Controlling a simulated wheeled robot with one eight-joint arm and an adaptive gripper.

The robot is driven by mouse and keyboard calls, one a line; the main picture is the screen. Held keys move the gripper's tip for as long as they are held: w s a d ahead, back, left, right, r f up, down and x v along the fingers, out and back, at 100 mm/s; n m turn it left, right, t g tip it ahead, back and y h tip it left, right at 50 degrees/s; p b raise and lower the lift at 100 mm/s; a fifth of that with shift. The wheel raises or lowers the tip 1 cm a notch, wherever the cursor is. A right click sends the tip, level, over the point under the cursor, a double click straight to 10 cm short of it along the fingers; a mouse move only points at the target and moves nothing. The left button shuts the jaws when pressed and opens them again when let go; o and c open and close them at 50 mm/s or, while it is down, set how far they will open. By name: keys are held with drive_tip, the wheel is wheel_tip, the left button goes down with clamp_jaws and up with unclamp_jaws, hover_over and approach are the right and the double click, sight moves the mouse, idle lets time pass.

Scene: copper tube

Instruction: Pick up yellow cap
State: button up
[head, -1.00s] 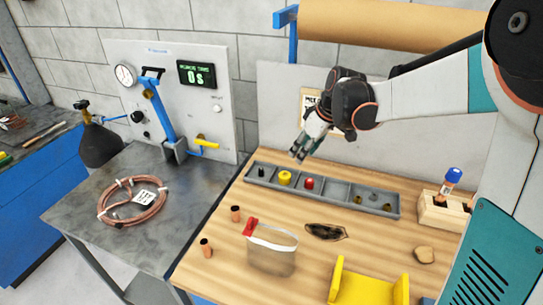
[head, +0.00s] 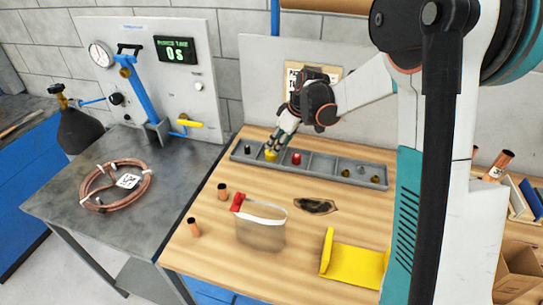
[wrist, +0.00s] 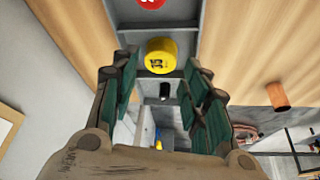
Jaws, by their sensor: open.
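The yellow cap (head: 271,155) sits in a compartment of the long grey tray (head: 318,169) at the back of the wooden bench. In the wrist view the yellow cap (wrist: 161,56) shows dark markings, just beyond and between the finger ends. My gripper (head: 281,140) is at the tray, close above the cap. In the wrist view my gripper (wrist: 160,75) is open, with its green-padded fingers apart on either side and nothing held. Whether a finger touches the cap cannot be told.
A red cap (head: 296,158) sits in the neighbouring compartment, and a black piece (head: 248,149) in the leftmost one. Dark and brass pieces lie further right. A clear bag with a red clip (head: 260,222) and copper pieces (head: 222,191) are in front. A yellow holder (head: 354,265) stands near the front.

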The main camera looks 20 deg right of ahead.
sight(272, 155)
drive_tip(key=b+x, duration=0.2)
drive_tip(key=x, duration=0.3)
drive_tip(key=shift+w+a, duration=0.15)
drive_tip(key=shift+w, duration=0.05)
drive_tip(key=c, duration=0.4)
drive_tip(key=shift+o, duration=0.2)
drive_tip(key=shift+r, duration=0.15)
